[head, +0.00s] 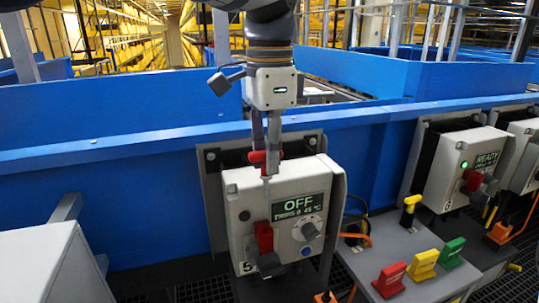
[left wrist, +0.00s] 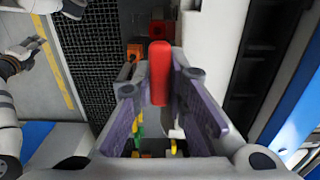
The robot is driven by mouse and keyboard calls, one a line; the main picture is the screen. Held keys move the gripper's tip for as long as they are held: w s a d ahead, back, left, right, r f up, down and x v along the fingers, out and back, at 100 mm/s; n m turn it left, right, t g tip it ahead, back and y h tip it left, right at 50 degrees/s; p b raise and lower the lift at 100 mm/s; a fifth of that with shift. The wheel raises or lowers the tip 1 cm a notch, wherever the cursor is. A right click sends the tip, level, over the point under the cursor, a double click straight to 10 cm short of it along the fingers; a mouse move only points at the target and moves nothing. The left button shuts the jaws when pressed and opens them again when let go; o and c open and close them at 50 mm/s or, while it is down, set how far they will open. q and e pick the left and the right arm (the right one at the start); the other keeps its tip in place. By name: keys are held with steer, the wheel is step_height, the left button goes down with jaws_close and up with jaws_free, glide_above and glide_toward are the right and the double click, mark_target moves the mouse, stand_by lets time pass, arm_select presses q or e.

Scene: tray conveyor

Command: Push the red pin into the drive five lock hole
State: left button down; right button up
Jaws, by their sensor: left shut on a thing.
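The drive five unit (head: 238,200) is a pale box marked 5, with a display reading OFF. A red handle (head: 264,237) and a round knob (head: 310,230) are on its front. My left gripper (head: 267,168) points down in front of the unit's upper part, above the red handle. It is shut on the red pin (head: 257,157), which also shows upright between the finger pads in the left wrist view (left wrist: 159,72). The pin is apart from the red handle. I cannot make out the lock hole. A grey gripper, likely my right (left wrist: 30,50), shows at the left wrist view's edge; its state is unclear.
A READY unit marked 6 (head: 440,185) stands to the right, with a green light. A grey ledge (head: 370,262) between them holds red, yellow and green tags (head: 422,265) and a yellow-topped piece (head: 411,204). A blue conveyor wall (head: 110,180) runs behind. Orange cables hang near the ledge.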

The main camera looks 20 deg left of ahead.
arm_select(q)
steer(key=shift+w, duration=0.15)
steer(key=shift+s+r, duration=0.25)
steer(key=shift+s, duration=0.45)
glide_toward(268, 212)
steer(key=shift+s+d+f, duration=0.25)
steer(key=shift+s+f, duration=0.25)
steer(key=shift+s, duration=0.3)
steer(key=shift+s+d+f, duration=0.2)
steer(key=shift+s+f, duration=0.35)
steer(key=shift+s, duration=0.25)
steer(key=shift+f, duration=2.85)
steer(key=c, duration=1.8)
jaws_free()
steer(key=shift+o, duration=1.4)
steer(key=shift+s+r, duration=0.1)
